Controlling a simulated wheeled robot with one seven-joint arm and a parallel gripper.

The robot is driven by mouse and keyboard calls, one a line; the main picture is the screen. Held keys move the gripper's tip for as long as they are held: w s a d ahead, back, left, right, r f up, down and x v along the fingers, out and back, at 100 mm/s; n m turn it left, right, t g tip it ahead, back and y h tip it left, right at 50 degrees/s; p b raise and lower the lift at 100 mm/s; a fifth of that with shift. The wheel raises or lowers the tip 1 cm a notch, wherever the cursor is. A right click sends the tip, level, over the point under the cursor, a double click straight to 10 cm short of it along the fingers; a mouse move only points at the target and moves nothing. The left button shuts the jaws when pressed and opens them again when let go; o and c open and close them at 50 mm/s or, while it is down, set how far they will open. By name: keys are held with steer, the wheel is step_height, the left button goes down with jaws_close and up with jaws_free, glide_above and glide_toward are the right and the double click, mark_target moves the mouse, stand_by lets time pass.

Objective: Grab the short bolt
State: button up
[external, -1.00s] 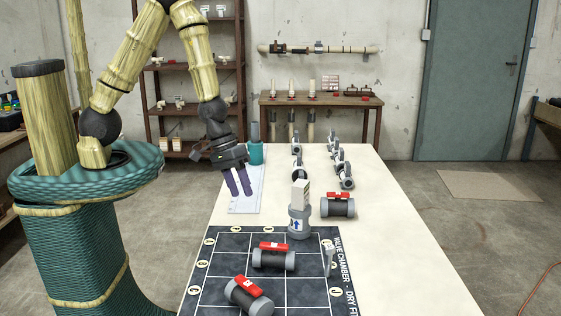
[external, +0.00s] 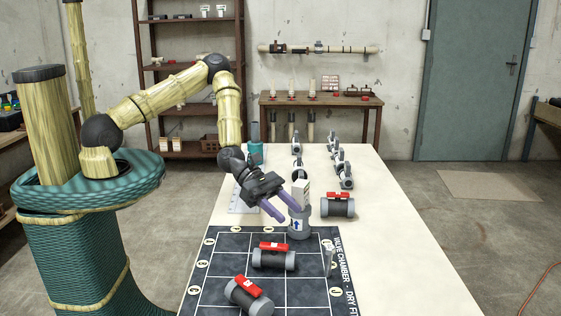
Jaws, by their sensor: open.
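My gripper (external: 287,213) is open, with two purple fingers apart and nothing visible between them. It hangs over the table just left of a grey upright fitting (external: 299,222) that has a white block with a green label on top. One finger overlaps the fitting in the picture; I cannot tell whether they touch. I cannot make out a short bolt for certain. A small light grey upright piece (external: 329,259) stands at the right side of the dark grid mat, too small to identify.
The dark mat (external: 215,268) carries two grey-and-black valves with red handles (external: 273,257) (external: 249,295). A third valve (external: 338,205) lies right of the fitting. Several grey clamps (external: 346,177) and a teal container (external: 256,152) stand farther back. The table's right side (external: 405,250) is clear.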

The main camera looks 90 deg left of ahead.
mark_target(325, 248)
steer(key=shift+d, duration=0.1)
steer(key=p+x, duration=0.2)
steer(key=x, duration=1)
steer(key=shift+f, duration=0.15)
steer(key=shift+w+f, duration=0.1)
steer(key=shift+f+p+x, duration=0.25)
steer(key=shift+p+x, duration=0.45)
steer(key=shift+x, duration=1.75)
jaws_close()
